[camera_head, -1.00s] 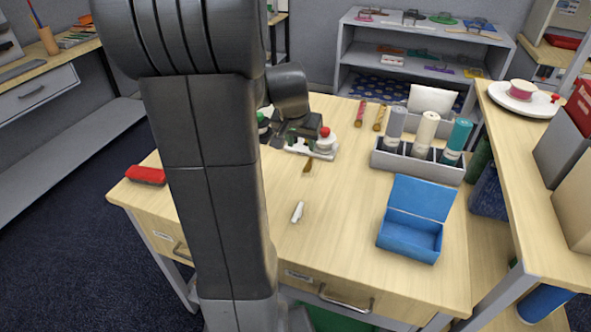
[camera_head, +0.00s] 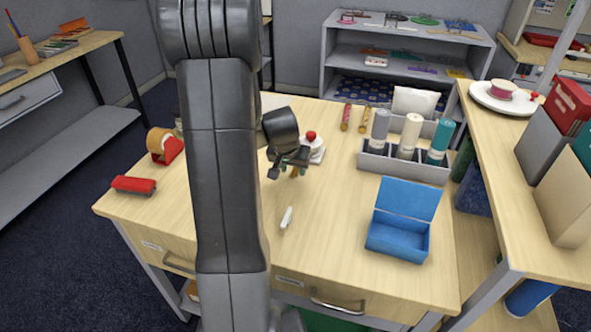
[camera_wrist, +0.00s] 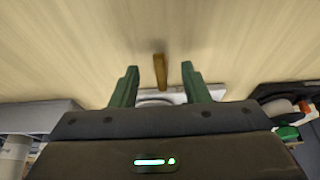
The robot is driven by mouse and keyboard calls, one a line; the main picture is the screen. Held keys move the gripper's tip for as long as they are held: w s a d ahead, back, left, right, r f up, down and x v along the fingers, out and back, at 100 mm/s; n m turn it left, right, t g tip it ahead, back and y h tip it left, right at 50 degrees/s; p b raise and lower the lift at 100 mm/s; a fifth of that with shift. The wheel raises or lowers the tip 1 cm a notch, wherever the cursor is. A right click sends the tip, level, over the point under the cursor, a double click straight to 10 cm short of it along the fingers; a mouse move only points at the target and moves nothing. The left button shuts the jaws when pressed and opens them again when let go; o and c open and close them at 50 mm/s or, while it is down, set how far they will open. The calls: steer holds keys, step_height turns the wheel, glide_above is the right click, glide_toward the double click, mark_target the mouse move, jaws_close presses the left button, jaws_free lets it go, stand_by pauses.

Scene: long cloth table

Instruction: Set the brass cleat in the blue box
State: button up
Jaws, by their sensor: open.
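The brass cleat (camera_wrist: 159,72) is a small brown-gold piece in the wrist view, between the two green fingers of my open gripper (camera_wrist: 161,76). A gap shows on each side of it, and I cannot tell how far below the fingertips it is. In the head view my gripper (camera_head: 287,170) is low over the middle of the table and mostly hides the cleat. The blue box (camera_head: 398,240) stands at the table's front right with its lid raised at the back. Its inside looks empty.
A small white piece (camera_head: 286,217) lies between my gripper and the front edge. A grey rack (camera_head: 405,168) of rolls stands behind the blue box. A white item with a red knob (camera_head: 312,146) is just behind my gripper. A red item (camera_head: 134,185) and tape dispenser (camera_head: 163,146) are at left.

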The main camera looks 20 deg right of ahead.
steer(key=shift+x, duration=0.9)
jaws_close()
